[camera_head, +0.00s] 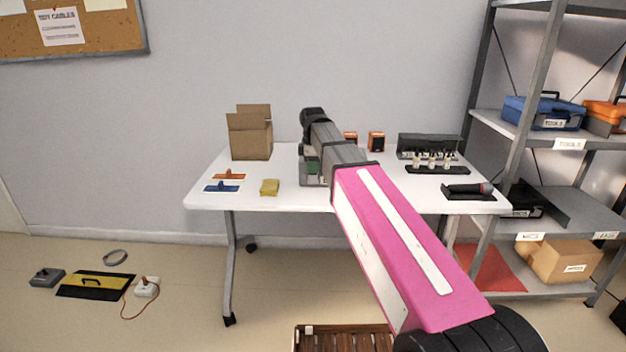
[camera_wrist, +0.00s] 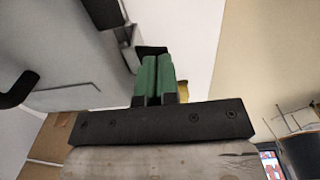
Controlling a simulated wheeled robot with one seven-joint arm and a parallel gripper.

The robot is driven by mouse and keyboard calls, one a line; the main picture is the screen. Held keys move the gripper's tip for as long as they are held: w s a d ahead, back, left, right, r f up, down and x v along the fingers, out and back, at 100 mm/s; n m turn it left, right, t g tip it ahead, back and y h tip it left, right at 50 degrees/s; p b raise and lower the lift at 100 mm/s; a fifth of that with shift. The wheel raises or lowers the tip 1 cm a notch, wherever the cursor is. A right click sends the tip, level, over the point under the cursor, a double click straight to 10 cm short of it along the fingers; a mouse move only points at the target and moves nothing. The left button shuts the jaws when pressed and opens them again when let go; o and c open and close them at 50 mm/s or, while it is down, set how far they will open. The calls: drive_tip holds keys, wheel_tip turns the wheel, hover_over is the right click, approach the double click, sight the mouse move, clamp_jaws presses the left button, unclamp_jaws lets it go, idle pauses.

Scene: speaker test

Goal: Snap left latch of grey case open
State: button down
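The grey case (camera_wrist: 75,50) fills the upper left of the wrist view, with a black handle (camera_wrist: 17,90) at the left edge. In the head view, it is mostly hidden behind my arm on the table. My gripper (camera_wrist: 157,62) has green fingers side by side with only a thin gap; it looks shut, with nothing seen between them. The fingertips are close to a small dark piece (camera_wrist: 152,50) by the case's edge, perhaps a latch. I cannot tell whether they touch. The fingers also show small in the head view (camera_head: 313,166).
The white table (camera_head: 290,203) also bears a cardboard box (camera_head: 250,137), a yellow sponge (camera_head: 269,187), orange boxes (camera_head: 376,141), a black rack (camera_head: 430,148) and a microphone-like object (camera_head: 468,190). A metal shelf (camera_head: 480,120) stands at right. A wooden crate (camera_head: 340,340) is in front.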

wheel_tip(320, 180, up, 7)
drive_tip(key=s, duration=0.2)
drive_tip(key=shift+f, duration=0.15)
idle(0.5)
drive_tip(key=shift+s, duration=0.1)
